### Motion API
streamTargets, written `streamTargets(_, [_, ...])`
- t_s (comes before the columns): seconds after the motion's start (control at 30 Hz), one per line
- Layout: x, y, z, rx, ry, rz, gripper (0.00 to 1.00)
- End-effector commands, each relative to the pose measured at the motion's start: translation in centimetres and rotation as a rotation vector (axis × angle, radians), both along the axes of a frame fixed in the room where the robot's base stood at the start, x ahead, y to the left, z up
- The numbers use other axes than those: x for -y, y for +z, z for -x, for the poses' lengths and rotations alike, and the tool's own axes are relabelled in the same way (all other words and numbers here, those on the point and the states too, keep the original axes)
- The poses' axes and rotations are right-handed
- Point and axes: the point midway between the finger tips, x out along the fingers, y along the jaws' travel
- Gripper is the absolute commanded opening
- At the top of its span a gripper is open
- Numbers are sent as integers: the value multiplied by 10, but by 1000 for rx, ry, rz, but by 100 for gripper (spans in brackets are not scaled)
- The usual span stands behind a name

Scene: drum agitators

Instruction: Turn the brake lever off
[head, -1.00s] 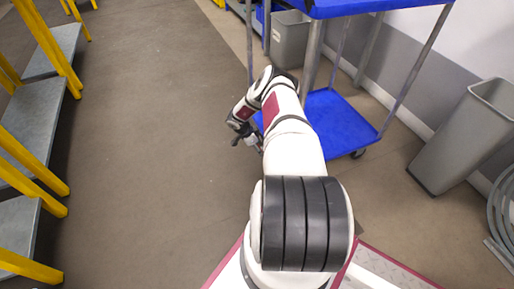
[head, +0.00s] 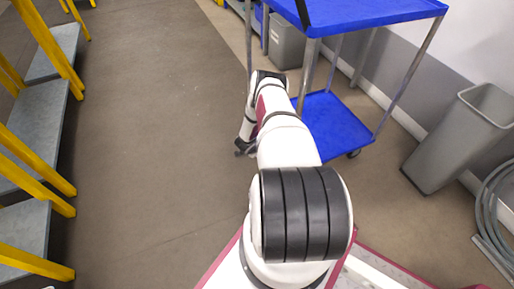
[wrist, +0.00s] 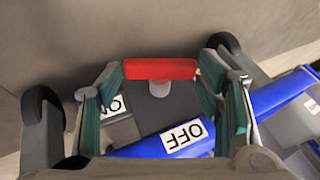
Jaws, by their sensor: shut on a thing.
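The red brake lever (wrist: 160,69) shows in the wrist view as a short red bar on a grey round stub. My gripper (wrist: 161,75) is shut on it, with one teal-padded finger at each end of the bar. Below it is a blue part with a white OFF label (wrist: 184,135), upright to neither edge but tilted. An ON label (wrist: 115,109) is partly hidden behind the left finger. In the head view my gripper (head: 245,151) is low beside the blue cart (head: 338,131), and the lever cannot be made out there.
Black wheels (wrist: 42,115) show near the gripper in the wrist view. A grey bin (head: 458,140) stands by the wall at right, near a coiled grey hose (head: 497,205). The floor between is clear.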

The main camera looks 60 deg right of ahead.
Motion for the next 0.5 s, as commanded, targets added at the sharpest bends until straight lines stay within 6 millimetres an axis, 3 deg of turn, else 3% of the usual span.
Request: streamTargets(0.5, [-5,-6,9,257,-2,157,32])
